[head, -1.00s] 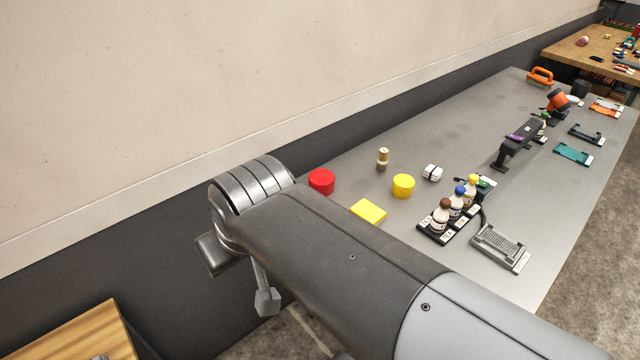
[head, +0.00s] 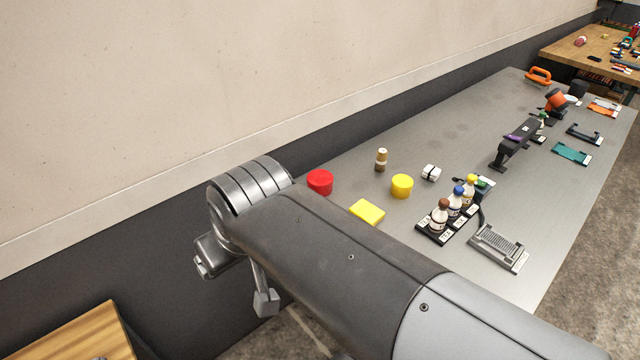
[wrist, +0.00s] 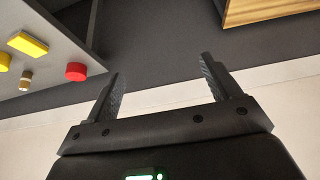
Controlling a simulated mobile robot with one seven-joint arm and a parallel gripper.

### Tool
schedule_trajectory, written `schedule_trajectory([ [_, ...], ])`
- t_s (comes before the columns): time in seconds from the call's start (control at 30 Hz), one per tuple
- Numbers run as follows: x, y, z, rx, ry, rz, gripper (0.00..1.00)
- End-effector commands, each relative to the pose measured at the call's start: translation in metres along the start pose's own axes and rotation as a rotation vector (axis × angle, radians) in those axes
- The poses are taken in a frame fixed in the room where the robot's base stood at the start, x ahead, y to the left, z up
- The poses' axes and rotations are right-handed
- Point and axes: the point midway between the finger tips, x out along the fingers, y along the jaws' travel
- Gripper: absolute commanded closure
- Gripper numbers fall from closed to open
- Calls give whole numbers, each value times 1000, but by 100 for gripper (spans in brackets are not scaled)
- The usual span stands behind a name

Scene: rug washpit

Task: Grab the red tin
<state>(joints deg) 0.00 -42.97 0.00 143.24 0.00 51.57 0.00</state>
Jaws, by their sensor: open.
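The red tin (head: 320,182) is a short red cylinder standing on the grey metal table, near its left end by the wall. It also shows in the wrist view (wrist: 76,71), at the left, outside the fingers. My gripper (wrist: 161,78) is open and empty, its two fingers spread apart with only dark wall panel and pale wall between and beyond them. In the head view my arm crosses the foreground, and its end is to the left of the tin, off the table's edge and apart from the tin.
On the table (head: 440,130) near the tin are a yellow block (head: 367,212), a yellow tin (head: 402,186), a small tan-and-brown bottle (head: 381,160) and a rack with bottles (head: 447,231). The wall runs along the back. A wooden surface (head: 75,335) is at lower left.

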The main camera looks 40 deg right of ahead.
Motion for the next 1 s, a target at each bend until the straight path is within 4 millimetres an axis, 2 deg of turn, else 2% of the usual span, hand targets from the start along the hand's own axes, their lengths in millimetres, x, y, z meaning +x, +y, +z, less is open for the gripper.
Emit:
schedule_trajectory([
  [0.03, 0, 0, 0, 0, 0, 0, 14],
  [0.2, 0, 0, 0, 0, 0, 0, 1],
  [0.43, 0, 0, -1, 0, -1, 1, 1],
  [0.53, 0, 4, -10, 1, -13, 13, 1],
  [0.77, 9, 30, -62, 5, -85, 70, 1],
  [1.0, 32, 73, -120, 7, -175, 115, 1],
])
